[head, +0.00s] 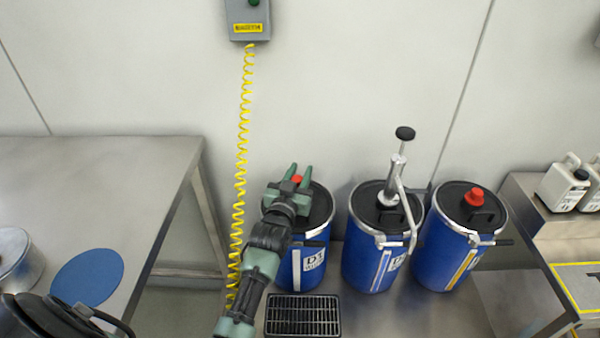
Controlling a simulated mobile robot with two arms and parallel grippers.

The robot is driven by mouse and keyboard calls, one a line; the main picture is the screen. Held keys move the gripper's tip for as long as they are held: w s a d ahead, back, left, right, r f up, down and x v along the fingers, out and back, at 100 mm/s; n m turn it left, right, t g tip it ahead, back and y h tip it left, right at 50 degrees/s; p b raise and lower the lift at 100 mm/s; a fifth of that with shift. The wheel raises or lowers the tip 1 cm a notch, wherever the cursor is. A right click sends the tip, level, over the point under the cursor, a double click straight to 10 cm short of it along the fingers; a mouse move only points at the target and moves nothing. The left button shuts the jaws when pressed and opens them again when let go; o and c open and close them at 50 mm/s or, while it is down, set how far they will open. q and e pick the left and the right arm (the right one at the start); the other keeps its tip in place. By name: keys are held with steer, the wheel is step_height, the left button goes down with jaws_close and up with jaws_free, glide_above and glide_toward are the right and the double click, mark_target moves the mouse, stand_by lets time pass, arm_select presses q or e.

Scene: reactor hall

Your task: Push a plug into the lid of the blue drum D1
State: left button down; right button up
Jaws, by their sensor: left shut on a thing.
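Three blue drums with black lids stand side by side in the middle. My left gripper (297,172) is over the lid of the left drum (315,275), its fingers pointing away from me. It is shut on a red plug (297,179), which shows between the fingers. My gripper hides part of that lid, and I cannot tell whether the plug touches it. The left drum's label starts with D; its digit is hard to read. The middle drum (362,258) has a hand pump (394,180) upright in its lid. The right drum (440,262) has a red plug in its lid. My right gripper is not in view.
A steel table (150,165) with a blue disc (88,277) stands at the left. A yellow coiled cord (241,150) hangs from a grey wall box (247,15) beside the left drum. A black grate (303,316) lies in front. White canisters (562,187) stand at the right.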

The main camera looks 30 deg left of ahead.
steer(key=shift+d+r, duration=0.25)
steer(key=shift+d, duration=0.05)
arm_select(q)
steer(key=shift+f, duration=0.15)
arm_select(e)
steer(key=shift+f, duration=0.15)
